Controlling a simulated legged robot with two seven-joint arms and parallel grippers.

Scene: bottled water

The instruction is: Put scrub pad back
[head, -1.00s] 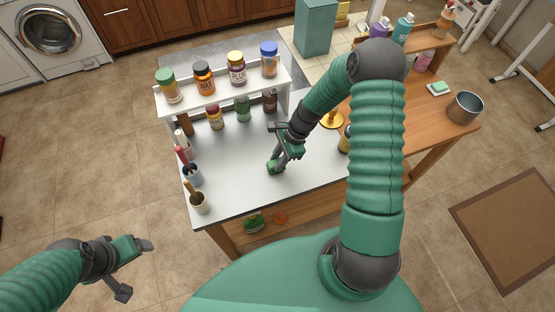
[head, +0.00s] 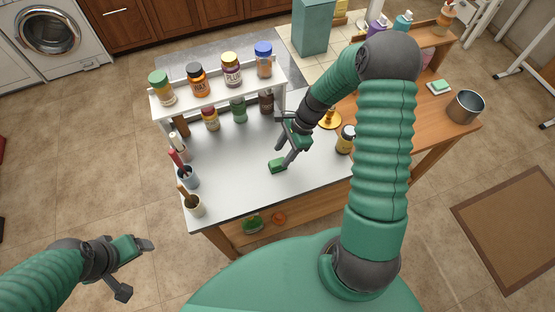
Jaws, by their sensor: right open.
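A small green block (head: 277,166), which looks like the scrub pad, lies on the white tabletop (head: 245,185) near its front middle. My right gripper (head: 282,138) is open just above and behind it. One dark finger reaches down to the block's edge; I cannot tell whether it touches. The other finger stands apart toward the shelf. A green-and-white pad (head: 439,87) lies on the wooden table at the right. My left gripper (head: 138,268) is open and empty over the floor at the lower left.
A white rack (head: 215,95) with several jars stands at the back of the white table. Cups with tools (head: 194,206) line its left edge. A gold dish (head: 329,121) and a dark jar (head: 346,140) stand right of my gripper. A metal pot (head: 466,106) is farther right.

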